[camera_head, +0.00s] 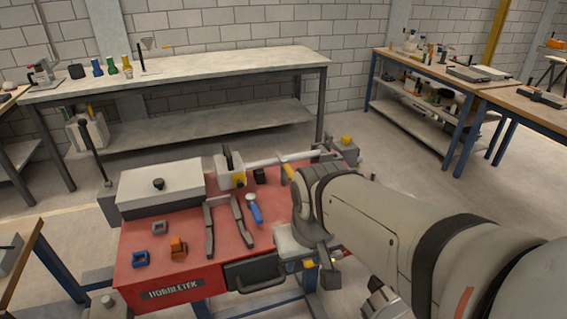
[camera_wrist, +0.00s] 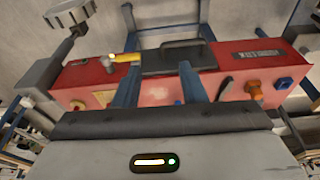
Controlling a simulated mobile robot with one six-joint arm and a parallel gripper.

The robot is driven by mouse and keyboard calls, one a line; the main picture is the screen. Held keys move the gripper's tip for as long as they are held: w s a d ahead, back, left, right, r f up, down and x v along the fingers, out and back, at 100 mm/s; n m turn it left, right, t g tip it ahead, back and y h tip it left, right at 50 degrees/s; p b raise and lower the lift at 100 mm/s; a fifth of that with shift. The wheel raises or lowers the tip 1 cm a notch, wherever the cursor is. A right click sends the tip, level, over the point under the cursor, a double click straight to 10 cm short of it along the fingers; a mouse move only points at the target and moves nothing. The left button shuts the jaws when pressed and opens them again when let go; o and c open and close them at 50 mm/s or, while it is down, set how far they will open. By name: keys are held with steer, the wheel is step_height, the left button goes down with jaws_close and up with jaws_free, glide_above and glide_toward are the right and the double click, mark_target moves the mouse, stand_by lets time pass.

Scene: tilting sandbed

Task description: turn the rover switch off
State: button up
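I cannot make out for certain a rover or its switch in either view. A white box with a black upright part and a yellow part (camera_head: 231,170) stands at the back of the red bench (camera_head: 190,228). A grey block with a yellow knob (camera_head: 346,147) is at the bench's back right corner. My gripper (camera_wrist: 158,63) shows in the wrist view with its two blue-grey fingers apart and nothing between them. A black drawer handle front (camera_wrist: 178,57) on the red bench lies beyond the fingers. In the head view my arm hides the bench's right part.
On the bench are a pale lidded case (camera_head: 160,187), dark grey bars (camera_head: 209,228), a blue-handled tool (camera_head: 254,209) and an orange part (camera_head: 178,247). A long workbench (camera_head: 200,72) stands behind, another (camera_head: 440,70) at right. Floor between them is clear.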

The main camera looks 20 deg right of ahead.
steer(key=shift+o, duration=0.7)
steer(key=shift+w, duration=0.15)
steer(key=o, duration=0.3)
steer(key=w+d+m, duration=0.2)
steer(key=w, duration=0.2)
steer(key=w+d+m, duration=0.2)
steer(key=w+m, duration=0.1)
steer(key=w, duration=0.2)
steer(key=w+d+r+m+g, duration=0.1)
steer(key=w+d+m, duration=0.1)
steer(key=w+m, duration=0.1)
steer(key=shift+w+d, duration=0.25)
steer(key=shift+w, duration=0.45)
steer(key=w+d+f+m, duration=0.2)
steer(key=w+d+m, duration=0.1)
steer(key=w, duration=0.1)
steer(key=w+d+f+m+g, duration=0.1)
steer(key=w+d+f+m, duration=0.1)
steer(key=w+d+m, duration=0.1)
steer(key=w+d+f+m, duration=0.2)
steer(key=w+d+m, duration=0.1)
steer(key=w+d, duration=0.1)
steer(key=shift+w+f+g+b, duration=0.2)
steer(key=shift+w+g+b, duration=0.1)
steer(key=shift+w, duration=0.55)
steer(key=shift+w+d+f, duration=0.15)
steer(key=shift+w+f, duration=0.05)
steer(key=shift+f, duration=0.05)
steer(key=shift+f+m, duration=0.3)
steer(key=shift+f, duration=3.55)
